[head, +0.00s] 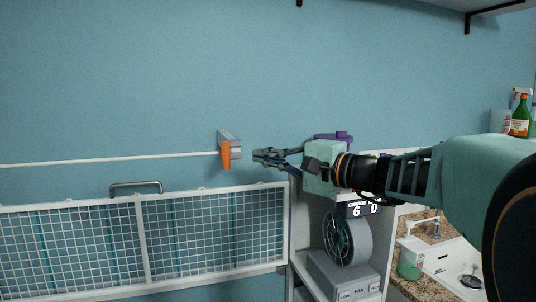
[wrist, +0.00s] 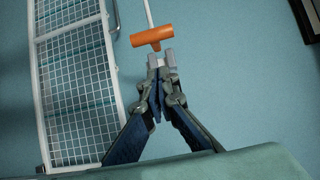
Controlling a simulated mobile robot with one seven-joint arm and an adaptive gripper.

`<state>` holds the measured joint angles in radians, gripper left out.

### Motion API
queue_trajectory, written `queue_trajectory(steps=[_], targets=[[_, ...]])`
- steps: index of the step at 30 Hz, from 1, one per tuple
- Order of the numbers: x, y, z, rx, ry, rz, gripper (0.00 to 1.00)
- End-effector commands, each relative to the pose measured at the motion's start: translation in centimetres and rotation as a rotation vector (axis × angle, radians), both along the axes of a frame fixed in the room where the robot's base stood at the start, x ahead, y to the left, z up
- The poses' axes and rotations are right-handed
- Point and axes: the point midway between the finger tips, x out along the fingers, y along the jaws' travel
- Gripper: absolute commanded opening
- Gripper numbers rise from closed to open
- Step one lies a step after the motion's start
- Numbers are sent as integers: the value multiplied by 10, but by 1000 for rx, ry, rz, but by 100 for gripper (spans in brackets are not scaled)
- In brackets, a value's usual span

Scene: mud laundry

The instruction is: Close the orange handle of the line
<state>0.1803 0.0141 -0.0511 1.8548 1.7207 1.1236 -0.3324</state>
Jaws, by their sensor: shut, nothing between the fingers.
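The orange handle (head: 225,155) hangs at the right end of a white line (head: 110,160), next to a grey wall bracket (head: 235,145). In the wrist view the orange handle (wrist: 152,36) lies crosswise just beyond my fingertips, with the white line (wrist: 148,12) running away from it. My gripper (head: 258,156) is shut and empty, pointing left at the handle's height. In the head view a small gap shows between fingertips and bracket. In the wrist view my gripper (wrist: 161,60) seems to overlap the bracket area; whether it touches cannot be told.
A white wire drying rack (head: 140,240) with a grey handle (head: 136,188) is on the wall below the line. A shelf unit with a fan (head: 347,238) stands below my gripper. A sink (head: 455,268) and green spray bottle (head: 521,118) are at right.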

Motion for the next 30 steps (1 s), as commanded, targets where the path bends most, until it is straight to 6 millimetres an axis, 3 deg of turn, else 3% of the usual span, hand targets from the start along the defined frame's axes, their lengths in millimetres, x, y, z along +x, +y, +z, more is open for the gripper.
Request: queue_trajectory(steps=[3,9,25,30], targets=[[4,21,3,1,1,4,0],[3,42,1,0,0,0,0],[2,48,-1,-1,1,1,0],[-1,58,-3,-2,-2,3,0]])
